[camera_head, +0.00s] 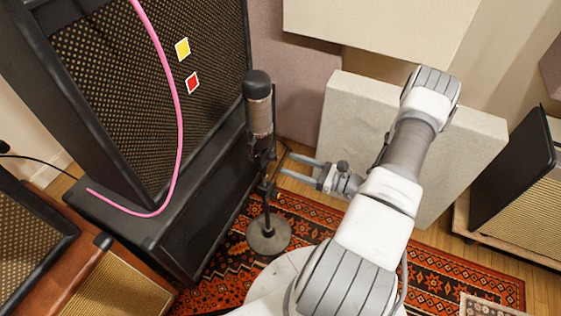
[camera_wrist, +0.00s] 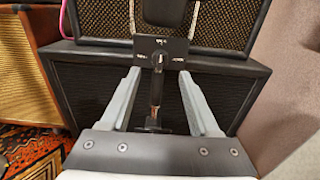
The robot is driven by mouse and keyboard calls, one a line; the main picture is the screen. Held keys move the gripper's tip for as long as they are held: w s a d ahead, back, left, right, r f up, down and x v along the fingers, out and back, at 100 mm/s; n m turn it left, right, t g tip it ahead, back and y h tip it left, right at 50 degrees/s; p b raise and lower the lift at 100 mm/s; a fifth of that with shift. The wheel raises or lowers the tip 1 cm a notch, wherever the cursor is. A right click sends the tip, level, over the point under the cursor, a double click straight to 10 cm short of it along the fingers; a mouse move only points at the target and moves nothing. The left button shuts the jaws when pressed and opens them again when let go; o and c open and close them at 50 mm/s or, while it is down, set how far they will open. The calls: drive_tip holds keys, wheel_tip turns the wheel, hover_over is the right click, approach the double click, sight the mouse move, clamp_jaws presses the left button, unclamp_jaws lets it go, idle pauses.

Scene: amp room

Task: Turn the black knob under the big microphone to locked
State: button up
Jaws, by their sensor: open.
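The big microphone (camera_head: 260,118) has a black top and a metallic body and stands upright on a thin black stand with a round base (camera_head: 269,234). In the wrist view, a dark plate (camera_wrist: 176,47) with small white markings sits below the microphone's black lower end (camera_wrist: 163,12). The black knob appears to be at the plate's lower middle, but its outline and setting are unclear and the markings are unreadable. My gripper (camera_head: 287,164) is open and points left at the stand, just below the microphone. In the wrist view, its fingers (camera_wrist: 160,73) straddle the stand's line, apparently empty.
A tall black speaker cabinet (camera_head: 130,75) stands on a lower black cabinet (camera_head: 205,215) close behind the stand. A pink cable (camera_head: 179,140) hangs over it. A pale panel (camera_head: 345,125) is behind my arm. A patterned red rug (camera_head: 430,275) covers the floor.

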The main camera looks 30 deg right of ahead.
sight(277, 159)
drive_tip(key=shift+b+x, duration=0.3)
drive_tip(key=shift+x, duration=2)
drive_tip(key=shift+c, duration=0.2)
clamp_jaws()
